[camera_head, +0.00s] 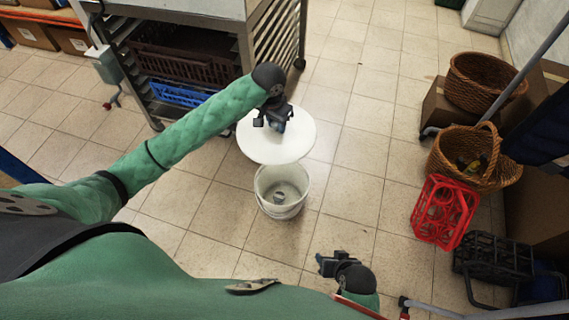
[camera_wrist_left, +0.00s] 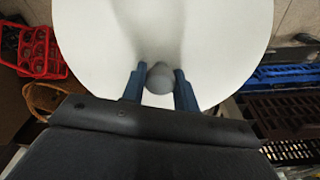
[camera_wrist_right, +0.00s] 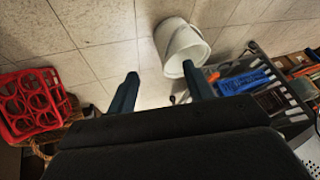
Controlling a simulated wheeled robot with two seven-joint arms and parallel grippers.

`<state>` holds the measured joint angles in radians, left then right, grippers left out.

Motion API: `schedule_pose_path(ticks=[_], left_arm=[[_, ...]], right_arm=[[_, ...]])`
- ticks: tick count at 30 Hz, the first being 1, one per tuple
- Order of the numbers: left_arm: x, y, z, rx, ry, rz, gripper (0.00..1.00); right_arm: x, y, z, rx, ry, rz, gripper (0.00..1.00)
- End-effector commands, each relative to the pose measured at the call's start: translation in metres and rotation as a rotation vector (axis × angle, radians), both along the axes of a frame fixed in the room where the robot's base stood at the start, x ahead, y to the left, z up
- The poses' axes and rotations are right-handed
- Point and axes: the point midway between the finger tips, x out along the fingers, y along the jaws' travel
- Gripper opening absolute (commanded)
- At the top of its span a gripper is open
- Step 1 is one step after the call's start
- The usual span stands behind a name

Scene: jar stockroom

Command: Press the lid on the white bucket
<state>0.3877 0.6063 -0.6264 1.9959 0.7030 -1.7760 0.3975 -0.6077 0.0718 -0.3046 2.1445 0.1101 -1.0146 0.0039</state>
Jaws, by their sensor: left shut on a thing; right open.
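The white bucket (camera_head: 279,207) stands upright on the tiled floor in the head view, open at the top, with a small grey thing inside on its bottom. My left gripper (camera_head: 279,122) is shut on the grey knob (camera_wrist_left: 159,80) of the round white lid (camera_head: 296,142). The lid is held behind the bucket in the head view and overlaps its far rim in the picture; I cannot tell its exact height. My right gripper (camera_head: 326,264) is open and empty, in front and to the right of the bucket. The right wrist view also shows the bucket (camera_wrist_right: 178,47).
A metal rack (camera_head: 240,45) with a brown crate (camera_head: 185,57) and a blue crate (camera_head: 178,95) stands at the back left. Wicker baskets (camera_head: 475,85), a red bottle carrier (camera_head: 440,212) and a black crate (camera_head: 492,257) are at the right. Floor around the bucket is clear.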

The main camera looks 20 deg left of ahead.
Motion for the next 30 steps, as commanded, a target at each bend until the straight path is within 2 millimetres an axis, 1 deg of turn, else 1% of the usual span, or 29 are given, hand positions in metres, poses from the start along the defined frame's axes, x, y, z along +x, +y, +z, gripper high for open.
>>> schedule_pose_path(ticks=[1, 10, 14, 15, 17, 21, 24, 27, 30], left_arm=[[0.005, 0.0, -0.02, 0.0, 0.004, -0.066, 0.06], [0.03, -0.005, -0.117, -0.004, 0.004, -0.513, 0.06], [0.036, -0.005, -0.16, -0.004, 0.004, -0.706, 0.06], [0.038, -0.006, -0.174, -0.005, 0.003, -0.766, 0.06], [0.039, -0.005, -0.194, -0.005, 0.004, -0.855, 0.06], [0.041, -0.005, -0.242, -0.006, 0.003, -1.063, 0.06], [0.04, -0.004, -0.272, -0.006, 0.003, -1.2, 0.06], [0.039, -0.004, -0.296, -0.007, 0.002, -1.313, 0.06], [0.037, -0.003, -0.312, -0.005, 0.001, -1.395, 0.06]], right_arm=[[0.0, 0.001, -0.013, 0.001, -0.004, -0.002, 0.51], [0.002, 0.003, -0.066, 0.009, -0.053, -0.021, 0.51], [0.001, 0.003, -0.089, 0.014, -0.074, -0.029, 0.51], [0.0, 0.003, -0.096, 0.014, -0.079, -0.031, 0.51], [-0.001, 0.003, -0.107, 0.016, -0.089, -0.035, 0.51], [-0.003, 0.003, -0.131, 0.018, -0.11, -0.043, 0.51], [-0.006, 0.002, -0.146, 0.02, -0.124, -0.049, 0.51], [-0.008, 0.002, -0.158, 0.022, -0.136, -0.053, 0.51], [-0.009, 0.002, -0.166, 0.023, -0.145, -0.056, 0.51]])
